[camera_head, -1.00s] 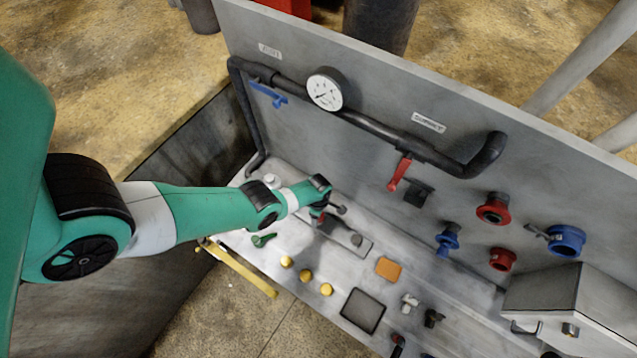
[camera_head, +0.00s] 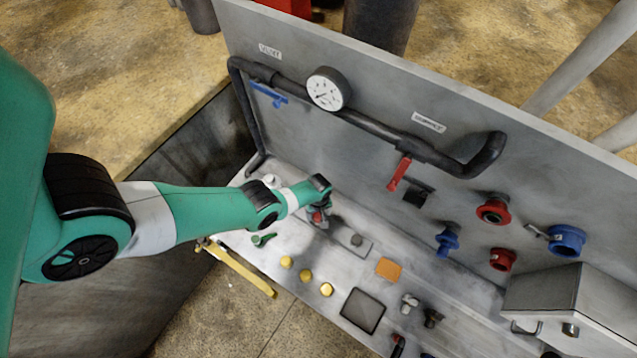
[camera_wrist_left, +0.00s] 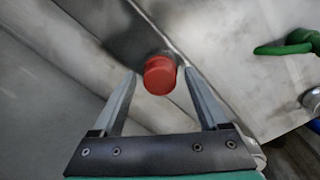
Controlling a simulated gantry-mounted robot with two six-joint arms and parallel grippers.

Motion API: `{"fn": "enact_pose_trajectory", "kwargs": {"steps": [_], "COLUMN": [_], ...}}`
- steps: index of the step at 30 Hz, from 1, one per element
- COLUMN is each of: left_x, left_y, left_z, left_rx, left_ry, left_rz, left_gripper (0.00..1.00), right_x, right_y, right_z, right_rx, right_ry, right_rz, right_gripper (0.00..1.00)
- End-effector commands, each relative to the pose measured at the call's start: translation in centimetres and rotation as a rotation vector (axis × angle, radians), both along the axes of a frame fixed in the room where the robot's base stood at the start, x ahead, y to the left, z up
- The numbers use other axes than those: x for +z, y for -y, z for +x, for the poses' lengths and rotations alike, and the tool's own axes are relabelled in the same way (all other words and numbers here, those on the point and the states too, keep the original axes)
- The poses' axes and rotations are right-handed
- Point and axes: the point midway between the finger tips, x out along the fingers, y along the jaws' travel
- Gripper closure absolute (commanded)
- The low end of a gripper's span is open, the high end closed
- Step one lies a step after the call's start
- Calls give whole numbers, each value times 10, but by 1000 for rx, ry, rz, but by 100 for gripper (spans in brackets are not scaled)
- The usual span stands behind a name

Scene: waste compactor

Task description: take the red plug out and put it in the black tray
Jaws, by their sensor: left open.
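The red plug (camera_head: 317,217) stands in a grey block (camera_head: 352,240) on the bench, partly hidden by my left gripper in the head view. In the left wrist view the round red plug (camera_wrist_left: 160,75) is between the tips of my left gripper (camera_wrist_left: 160,82). The fingers are open, one on each side, with a gap showing beside the plug. In the head view my left gripper (camera_head: 318,208) is right over the plug. The black tray (camera_head: 362,310) is a flat dark square near the bench's front edge, and it is empty. My right gripper is not in view.
An orange block (camera_head: 388,268) lies between the grey block and the tray. Several yellow knobs (camera_head: 306,275) and a green handle (camera_head: 263,240) are on the bench's left. An upright panel behind carries a gauge (camera_head: 328,89), a black pipe and red and blue fittings.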

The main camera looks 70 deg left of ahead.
Motion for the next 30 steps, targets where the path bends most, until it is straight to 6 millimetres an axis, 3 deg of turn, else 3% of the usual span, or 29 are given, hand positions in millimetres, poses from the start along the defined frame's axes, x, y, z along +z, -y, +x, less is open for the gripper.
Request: {"fn": "enact_pose_trajectory", "kwargs": {"steps": [7,14,21,28,30], "left_x": [0,0,0,0,0], "left_y": [0,0,0,0,0], "left_z": [0,0,0,0,0], "left_rx": [-352,-466,-825,-885,-884], "left_ry": [0,0,0,0,0], "left_rz": [0,0,0,0,0], "left_gripper": [23,23,23,23,32], "right_x": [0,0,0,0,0], "right_y": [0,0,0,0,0], "right_z": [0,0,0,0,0], "right_rx": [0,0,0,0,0], "right_ry": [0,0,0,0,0], "right_rz": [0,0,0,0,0], "right_gripper": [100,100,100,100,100]}}
